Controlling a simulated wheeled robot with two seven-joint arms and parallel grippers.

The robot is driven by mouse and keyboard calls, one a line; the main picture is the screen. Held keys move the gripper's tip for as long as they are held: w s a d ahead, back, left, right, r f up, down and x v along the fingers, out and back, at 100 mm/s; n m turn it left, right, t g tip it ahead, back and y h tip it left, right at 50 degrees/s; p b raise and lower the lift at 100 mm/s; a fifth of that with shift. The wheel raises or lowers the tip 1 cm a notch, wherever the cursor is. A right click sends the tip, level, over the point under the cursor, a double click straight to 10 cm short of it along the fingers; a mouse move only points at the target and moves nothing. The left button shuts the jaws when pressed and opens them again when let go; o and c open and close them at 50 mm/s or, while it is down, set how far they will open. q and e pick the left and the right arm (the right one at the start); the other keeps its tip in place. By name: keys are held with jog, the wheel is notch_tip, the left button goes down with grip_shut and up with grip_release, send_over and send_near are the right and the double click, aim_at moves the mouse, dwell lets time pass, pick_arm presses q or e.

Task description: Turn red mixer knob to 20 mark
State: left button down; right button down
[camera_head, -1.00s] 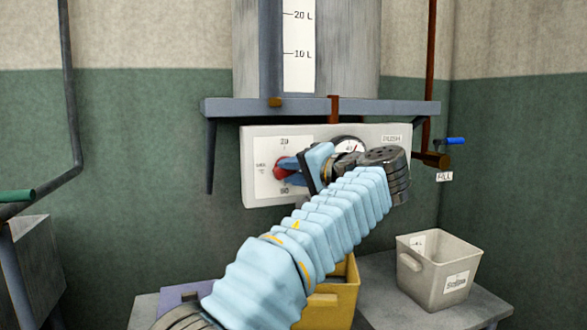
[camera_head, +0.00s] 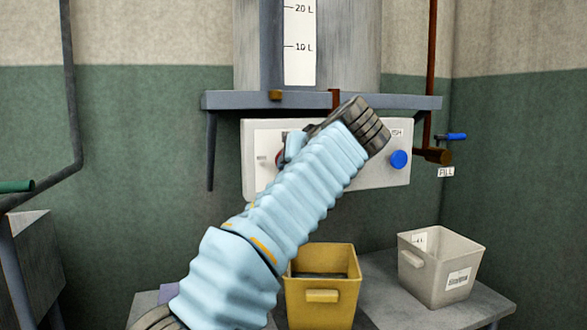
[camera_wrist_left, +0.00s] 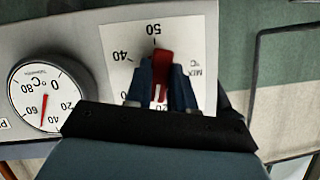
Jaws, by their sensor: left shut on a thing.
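The red mixer knob (camera_wrist_left: 162,68) sits on a white dial plate (camera_wrist_left: 120,75) in the left wrist view, which shows the panel turned upside down. My left gripper (camera_wrist_left: 161,90) is shut on it, one dark finger on each side. A white line shows on the knob's lower end in that view, the end away from the 50 mark. In the head view my left arm covers most of the dial, with a sliver of the knob (camera_head: 279,158) showing. My right gripper is not in view.
A round temperature gauge (camera_wrist_left: 45,95) is beside the dial. The panel (camera_head: 375,176) carries a blue button (camera_head: 398,159) under a tank shelf (camera_head: 400,104). A yellow bin (camera_head: 341,309) and a grey bin (camera_head: 420,285) stand below. Pipes run at both sides.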

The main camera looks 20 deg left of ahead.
pick_arm(q)
jog(key=shift+f+n+t+h+b, duration=0.15)
jog(key=shift+n+t+h+b, duration=0.25)
jog(key=shift+n+h+b, duration=0.45)
jog(key=shift+n, duration=0.25)
jog(key=c, duration=1)
grip_release()
jog(key=shift+o, duration=0.2)
jog(key=p+v, duration=0.1)
jog(key=v, duration=1.3)
jog(key=shift+w, duration=0.1)
